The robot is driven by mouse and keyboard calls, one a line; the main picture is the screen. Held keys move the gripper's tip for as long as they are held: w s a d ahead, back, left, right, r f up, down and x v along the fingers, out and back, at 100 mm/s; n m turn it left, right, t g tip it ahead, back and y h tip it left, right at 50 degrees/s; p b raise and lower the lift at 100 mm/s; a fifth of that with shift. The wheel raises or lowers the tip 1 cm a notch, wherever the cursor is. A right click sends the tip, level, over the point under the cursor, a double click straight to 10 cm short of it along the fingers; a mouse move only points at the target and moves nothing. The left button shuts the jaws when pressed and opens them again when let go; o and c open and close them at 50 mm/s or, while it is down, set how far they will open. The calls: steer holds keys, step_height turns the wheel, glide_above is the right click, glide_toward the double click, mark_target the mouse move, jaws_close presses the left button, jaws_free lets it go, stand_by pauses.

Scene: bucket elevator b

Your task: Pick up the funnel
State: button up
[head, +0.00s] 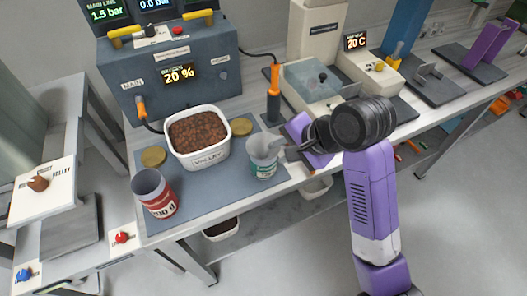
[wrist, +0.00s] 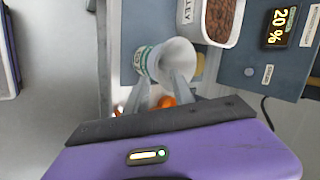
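The funnel (head: 262,146) is pale grey and sits in the mouth of a white can with a green label (head: 264,169), near the front edge of the blue-grey mat. The wrist view shows the funnel's wide cone (wrist: 178,58) and the can's green label (wrist: 143,60) beside it. My gripper (head: 284,147) is at the funnel's right side in the head view. In the wrist view my gripper (wrist: 166,80) has its two fingers apart, tips close to the funnel's rim. Whether they touch it cannot be told. The funnel's spout is hidden.
A white tub of brown pellets (head: 199,158) stands close left of the can. A red can (head: 154,194) stands further left. A blue control box (head: 176,85) is behind, with an orange-handled tool (head: 273,95) at its right. Floor is open in front.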

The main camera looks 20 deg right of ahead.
jaws_close()
steer(key=shift+r, duration=0.15)
stand_by(0.4)
step_height(320, 180, up, 28)
steer(key=p, duration=1.4)
steer(key=shift+r, duration=0.15)
stand_by(0.3)
